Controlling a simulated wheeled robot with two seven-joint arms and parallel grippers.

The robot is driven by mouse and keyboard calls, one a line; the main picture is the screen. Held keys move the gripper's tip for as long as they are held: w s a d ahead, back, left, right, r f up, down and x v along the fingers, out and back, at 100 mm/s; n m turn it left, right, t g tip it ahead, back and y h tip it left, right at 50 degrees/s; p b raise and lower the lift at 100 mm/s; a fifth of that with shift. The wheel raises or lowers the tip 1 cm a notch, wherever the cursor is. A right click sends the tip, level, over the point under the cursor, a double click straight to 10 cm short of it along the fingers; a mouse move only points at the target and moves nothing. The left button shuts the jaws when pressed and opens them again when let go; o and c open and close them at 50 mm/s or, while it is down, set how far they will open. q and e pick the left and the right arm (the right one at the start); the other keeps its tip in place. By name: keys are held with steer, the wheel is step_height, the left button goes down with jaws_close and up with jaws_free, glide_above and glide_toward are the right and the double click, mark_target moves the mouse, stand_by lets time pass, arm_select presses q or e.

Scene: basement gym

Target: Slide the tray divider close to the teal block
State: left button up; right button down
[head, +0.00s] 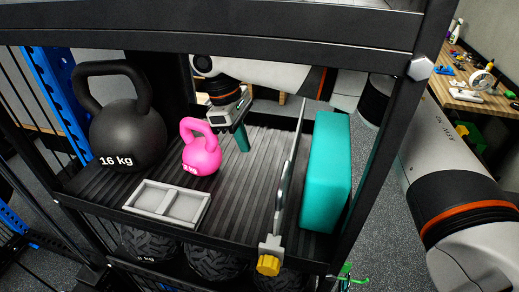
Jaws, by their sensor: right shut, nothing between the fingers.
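The tray divider (287,187) is a thin, upright grey plate running front to back on a black ribbed shelf tray (245,200). A yellow knob (268,265) sits on its clamp at the front rail. The teal block (328,170) stands to the right of the divider, with a narrow gap between them that looks wider at the front. My right gripper (242,139) reaches in over the back of the tray, left of the divider and apart from it. Its fingers point down, are shut and hold nothing. My left gripper is not in view.
A pink kettlebell (201,153) stands just left of my right gripper. A large black 16 kg kettlebell (128,125) is at the left. A grey two-compartment box (168,203) lies at the front left. Black rack posts and an upper beam (220,42) frame the shelf.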

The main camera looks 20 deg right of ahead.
mark_target(275, 183)
steer(key=shift+n+g+h, duration=0.3)
steer(key=shift+g+h, duration=0.1)
steer(key=shift+h, duration=0.2)
steer(key=x, duration=0.6)
steer(key=s+x, duration=0.1)
steer(key=x, duration=0.1)
steer(key=shift+s+d+f, duration=0.1)
steer(key=shift+s+d, duration=0.05)
steer(key=shift+d, duration=0.35)
steer(key=shift+s+d+r, duration=0.2)
steer(key=shift+s+d, duration=0.9)
steer(key=shift+d, duration=0.05)
steer(key=shift+s+d, duration=0.1)
steer(key=shift+d, duration=0.25)
steer(key=shift+s+d, duration=0.9)
steer(key=shift+d, duration=0.25)
steer(key=shift+f, duration=0.1)
steer(key=shift+a, duration=0.1)
